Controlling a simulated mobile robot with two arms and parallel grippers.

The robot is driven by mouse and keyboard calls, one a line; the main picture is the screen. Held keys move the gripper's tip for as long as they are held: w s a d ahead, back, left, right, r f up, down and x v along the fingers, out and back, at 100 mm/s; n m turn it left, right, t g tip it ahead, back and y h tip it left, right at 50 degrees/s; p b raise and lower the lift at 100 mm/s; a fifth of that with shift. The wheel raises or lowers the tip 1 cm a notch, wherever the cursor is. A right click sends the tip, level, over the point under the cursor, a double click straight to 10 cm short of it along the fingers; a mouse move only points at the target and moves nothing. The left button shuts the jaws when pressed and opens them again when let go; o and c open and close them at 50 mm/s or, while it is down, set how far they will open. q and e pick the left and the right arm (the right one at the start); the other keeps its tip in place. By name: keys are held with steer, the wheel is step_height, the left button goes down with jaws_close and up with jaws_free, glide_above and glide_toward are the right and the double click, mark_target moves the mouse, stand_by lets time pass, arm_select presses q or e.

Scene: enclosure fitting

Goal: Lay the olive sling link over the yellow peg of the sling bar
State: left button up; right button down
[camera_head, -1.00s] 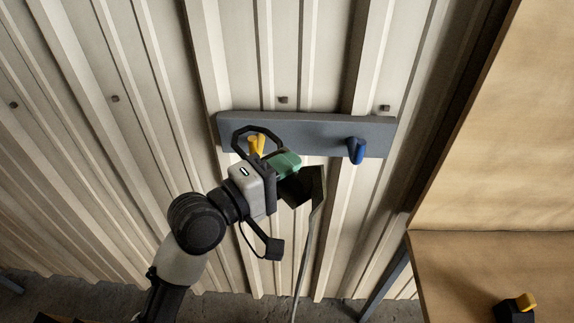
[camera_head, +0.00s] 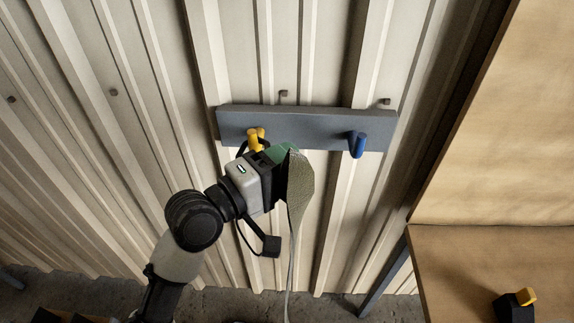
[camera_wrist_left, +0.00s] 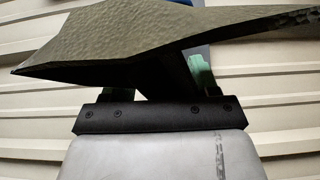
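The grey-blue sling bar (camera_head: 310,130) is fixed to the ribbed wall. Its yellow peg (camera_head: 256,135) is at the left and its blue peg (camera_head: 357,145) at the right. The olive strap (camera_head: 299,185) hangs down from there and crosses the left wrist view (camera_wrist_left: 150,42). I cannot tell whether the loop goes around the peg.
A wooden panel and shelf (camera_head: 480,260) stand at the right, with a small black and yellow object (camera_head: 515,305) on the shelf. Small dark studs dot the wall. The wall around the bar is otherwise clear.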

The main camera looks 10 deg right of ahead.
arm_select(q)
steer(key=b+v, duration=0.2)
steer(key=v, duration=0.8)
steer(key=shift+a+b, duration=0.2)
steer(key=shift+b, duration=0.1)
steer(key=shift+s, duration=0.1)
stand_by(0.3)
